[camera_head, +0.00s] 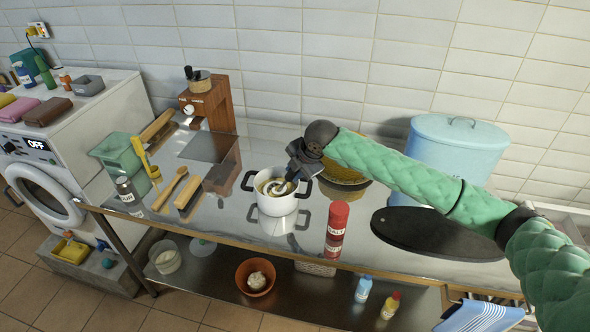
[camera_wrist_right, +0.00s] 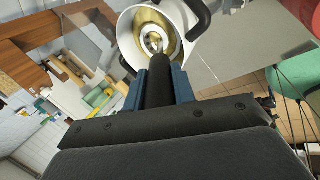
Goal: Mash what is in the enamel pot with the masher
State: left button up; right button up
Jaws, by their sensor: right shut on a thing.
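The white enamel pot (camera_head: 277,207) with dark side handles stands on the metal table, with yellowish contents and the masher's pale coiled head (camera_head: 277,188) inside it. My right gripper (camera_head: 297,174) is right above the pot's rim and shut on the masher's handle. In the right wrist view, the dark masher handle (camera_wrist_right: 159,82) sits between the blue fingers and points into the pot (camera_wrist_right: 187,42). How deep the masher head presses is hard to tell. My left gripper is not in view.
A red salt canister (camera_head: 337,229) stands just right of the pot. A black oval board (camera_head: 436,235) and a light blue bin (camera_head: 455,149) are further right. Bare metal table shows around the pot.

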jog(key=shift+r+p, duration=1.4)
jog(key=shift+r, duration=0.15)
jog(key=shift+f, duration=0.25)
jog(key=shift+f, duration=1.3)
